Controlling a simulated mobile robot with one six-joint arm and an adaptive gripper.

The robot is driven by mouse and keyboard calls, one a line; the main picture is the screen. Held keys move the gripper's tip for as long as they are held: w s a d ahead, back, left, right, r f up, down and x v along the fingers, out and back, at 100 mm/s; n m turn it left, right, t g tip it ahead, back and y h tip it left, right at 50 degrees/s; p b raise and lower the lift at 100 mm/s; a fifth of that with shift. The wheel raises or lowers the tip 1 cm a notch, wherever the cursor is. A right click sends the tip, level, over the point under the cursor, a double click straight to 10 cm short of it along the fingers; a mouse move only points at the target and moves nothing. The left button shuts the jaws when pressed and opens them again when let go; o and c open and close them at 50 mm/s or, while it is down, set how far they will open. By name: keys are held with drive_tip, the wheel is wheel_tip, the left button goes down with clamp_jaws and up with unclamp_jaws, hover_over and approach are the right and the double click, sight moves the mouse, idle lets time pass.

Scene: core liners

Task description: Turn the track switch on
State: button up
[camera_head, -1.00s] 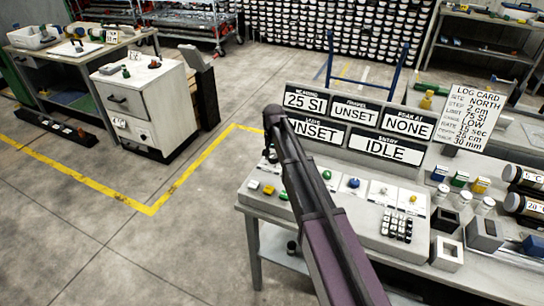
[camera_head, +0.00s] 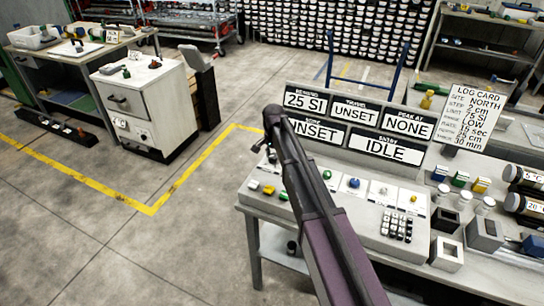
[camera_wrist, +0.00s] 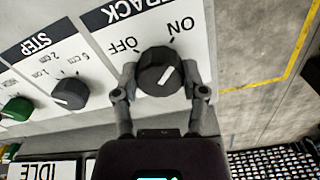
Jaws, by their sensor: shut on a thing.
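The track switch is a dark round knob (camera_wrist: 152,64) on a white panel marked TRACK, with OFF and ON labels, in the wrist view. Its white mark slants up to the right, roughly in line with the tick by ON. My gripper (camera_wrist: 160,80) is shut on the knob, one finger on each side. In the head view my gripper (camera_head: 270,156) is at the left end of the console (camera_head: 365,228), and my arm hides much of the switch area.
A STEP knob (camera_wrist: 70,92) and a green knob (camera_wrist: 16,109) sit beside the switch. Display boards (camera_head: 388,148) stand behind the controls, the log card (camera_head: 477,117) to their right. A white cabinet (camera_head: 148,100) stands left, across open floor.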

drive_tip(key=o, duration=1.1)
drive_tip(key=shift+a+f, duration=0.1)
drive_tip(key=shift+r, duration=0.2)
